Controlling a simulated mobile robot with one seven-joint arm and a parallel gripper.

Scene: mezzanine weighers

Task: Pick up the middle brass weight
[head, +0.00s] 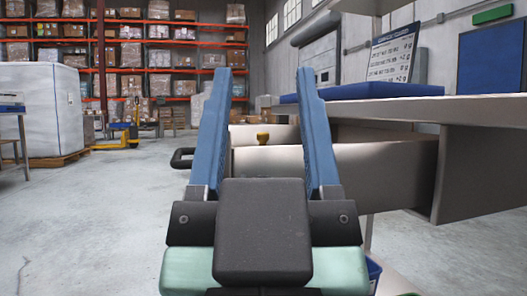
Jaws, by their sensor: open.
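One small brass weight (263,137) shows in the head view, between and beyond my gripper's fingers. Only its upper, knob-like part is clear. I cannot tell whether it is the middle one, as no other brass weight is visible. It seems to be in or behind an open pale drawer (385,172) that sticks out from the bench; the drawer wall may hide its base. My gripper (262,80) is open and empty, its two long blue fingers wide apart, pointing forward. They look clear of the weight.
The bench top (440,108) is at right, with a blue case (375,91) and a printed sign (392,52). A black handle (182,158) sticks out left of the drawer. A wrapped pallet load (40,105) and yellow pallet truck (126,130) stand left. Left floor is free.

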